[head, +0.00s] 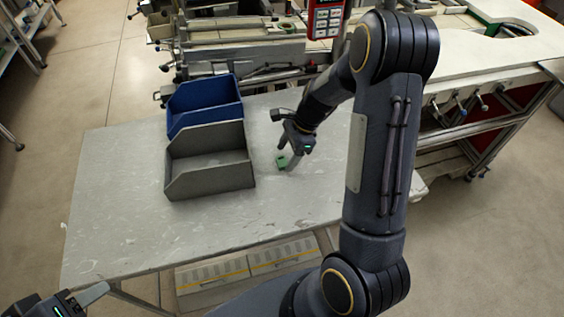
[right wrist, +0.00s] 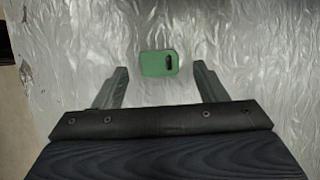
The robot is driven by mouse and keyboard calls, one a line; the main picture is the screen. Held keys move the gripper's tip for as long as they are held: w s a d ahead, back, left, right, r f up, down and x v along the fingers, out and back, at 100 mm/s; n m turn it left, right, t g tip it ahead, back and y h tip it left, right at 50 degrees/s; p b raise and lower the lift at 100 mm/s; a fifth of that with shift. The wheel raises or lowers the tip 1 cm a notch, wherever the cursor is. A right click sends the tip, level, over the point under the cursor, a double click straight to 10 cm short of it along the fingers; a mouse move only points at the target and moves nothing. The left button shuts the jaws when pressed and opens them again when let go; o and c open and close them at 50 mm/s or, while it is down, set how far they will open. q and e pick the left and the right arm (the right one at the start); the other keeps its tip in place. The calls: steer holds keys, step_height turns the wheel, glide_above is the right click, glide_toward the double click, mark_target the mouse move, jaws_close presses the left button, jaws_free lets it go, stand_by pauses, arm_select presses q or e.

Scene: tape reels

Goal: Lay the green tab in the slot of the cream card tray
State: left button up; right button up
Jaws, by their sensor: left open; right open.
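The green tab (head: 281,161) lies flat on the grey table (head: 120,190), to the right of the grey bin. In the right wrist view the tab (right wrist: 150,64) is a rounded green piece with a dark slot-like mark on its right half. My right gripper (head: 290,160) is open above the table, close to the tab. In the right wrist view its two fingers stand either side of the tab's near edge, with clear gaps and no contact. My left gripper (head: 92,294) is open and empty at the lower left corner, away from the table. I cannot make out a cream card tray.
A grey open-front bin (head: 175,189) and a blue bin (head: 208,92) behind it stand on the table. The table's left part and front strip are clear. Machinery (head: 240,52) stands along the back edge.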

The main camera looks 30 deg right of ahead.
steer(key=shift+x, duration=0.8)
steer(key=shift+c, duration=0.4)
steer(key=c, duration=1.1)
steer(key=shift+o, duration=0.2)
steer(key=shift+r, duration=0.1)
